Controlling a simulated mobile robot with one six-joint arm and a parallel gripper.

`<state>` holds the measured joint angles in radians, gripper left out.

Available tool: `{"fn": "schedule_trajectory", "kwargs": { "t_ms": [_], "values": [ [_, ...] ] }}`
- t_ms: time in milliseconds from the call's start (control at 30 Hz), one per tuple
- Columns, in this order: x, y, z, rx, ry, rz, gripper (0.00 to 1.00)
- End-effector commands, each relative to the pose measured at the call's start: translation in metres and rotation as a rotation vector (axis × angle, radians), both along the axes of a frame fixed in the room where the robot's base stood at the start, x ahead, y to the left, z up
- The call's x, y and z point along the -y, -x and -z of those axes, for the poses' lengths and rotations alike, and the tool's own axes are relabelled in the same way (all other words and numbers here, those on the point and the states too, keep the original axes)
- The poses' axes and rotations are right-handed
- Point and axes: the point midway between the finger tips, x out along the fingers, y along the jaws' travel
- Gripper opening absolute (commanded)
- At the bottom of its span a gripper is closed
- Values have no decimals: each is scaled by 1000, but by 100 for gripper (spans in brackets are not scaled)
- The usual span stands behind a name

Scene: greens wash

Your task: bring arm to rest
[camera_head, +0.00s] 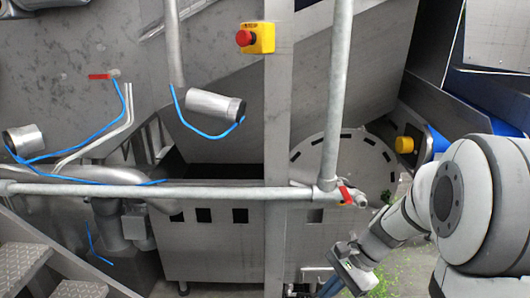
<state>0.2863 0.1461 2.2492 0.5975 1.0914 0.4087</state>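My arm comes in from the right edge and reaches down and left. My gripper (340,284) is at the lower right of the middle, partly cut off by the bottom edge of the picture. Its fingers are too small and too cut off to tell whether they are open or shut. No held object can be made out.
A horizontal rail (170,190) and a vertical pipe (336,100) stand before the steel machine. A red-handled valve (346,195) is close to my arm. A red stop button (245,38) sits on a yellow box. Metal steps (22,262) are at lower left. Green scraps (398,270) lie below.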

Motion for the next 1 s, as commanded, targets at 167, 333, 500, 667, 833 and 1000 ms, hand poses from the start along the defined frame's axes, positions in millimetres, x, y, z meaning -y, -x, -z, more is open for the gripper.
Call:
{"fn": "schedule_trajectory", "kwargs": {
  "t_ms": [167,333,500,667,833,1000],
  "values": [
    [-8,40,-70,199,191,-327,0],
    [-5,71,-120,377,370,-631,0],
    [0,91,-154,508,512,-864,0],
    [5,99,-167,566,583,-974,0],
    [6,101,-167,577,596,-998,0],
    [6,101,-167,575,595,-995,0]
  ]
}}
